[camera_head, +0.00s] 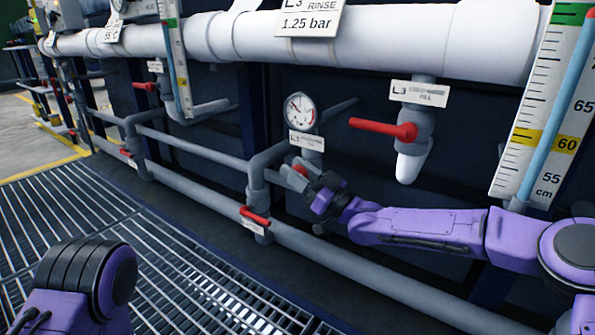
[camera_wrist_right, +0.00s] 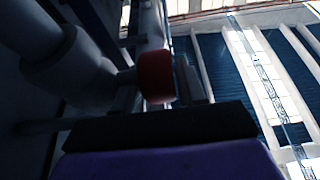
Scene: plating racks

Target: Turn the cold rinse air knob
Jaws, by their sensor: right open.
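A red round knob (camera_head: 300,166) sits on the grey pipe under the gauge and its label plate. My right gripper (camera_head: 295,178) is open at this knob, reaching in from the right. In the right wrist view the red knob (camera_wrist_right: 157,76) shows on the end of a pipe stub, close to a finger of the gripper. The dark gripper body hides the lower part of that view, and I cannot tell if the fingers touch the knob. My left arm shows only as a purple joint at the lower left; its gripper is out of frame.
A round gauge (camera_head: 299,110) stands just above the knob. White pipes (camera_head: 390,38) run overhead. A metal grating floor (camera_head: 160,240) lies open at left.

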